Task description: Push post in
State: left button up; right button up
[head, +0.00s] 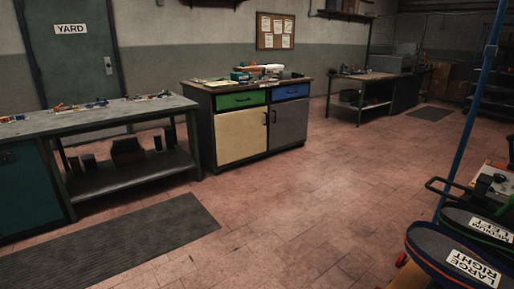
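A tall blue post (477,105) stands at a slight tilt on the right side of the head view; its top leaves the picture, and a small fitting (491,50) sits on it. Its lower end is near dark pads at the lower right, and I cannot tell what it joins. I cannot tell whether this is the task's post. One dark pad with a blue edge (427,243) is labelled LARGE RIGHT. Behind it, a pad with a green edge (462,215) has a label that seems to read MEDIUM LEFT. Neither of my grippers is in view.
A long workbench (150,108) with small tools stands at the left. A cabinet with a yellow door (242,134) stands at the centre, and another bench (352,78) is farther back. A dark mat (120,240) lies on the floor. The tiled floor at centre is clear.

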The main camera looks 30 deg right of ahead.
aim_at(479, 197)
jog(key=i+z, duration=0.25)
jog(key=i, duration=0.4)
jog(key=i+j+z, duration=0.25)
jog(key=i, duration=0.35)
jog(key=i+z, duration=0.2)
jog(key=z, duration=0.2)
jog(key=i+z, duration=0.15)
jog(key=z, duration=0.3)
jog(key=i+z, duration=0.2)
jog(key=z, duration=0.2)
jog(key=i+j+z, duration=0.15)
jog(key=z, duration=0.3)
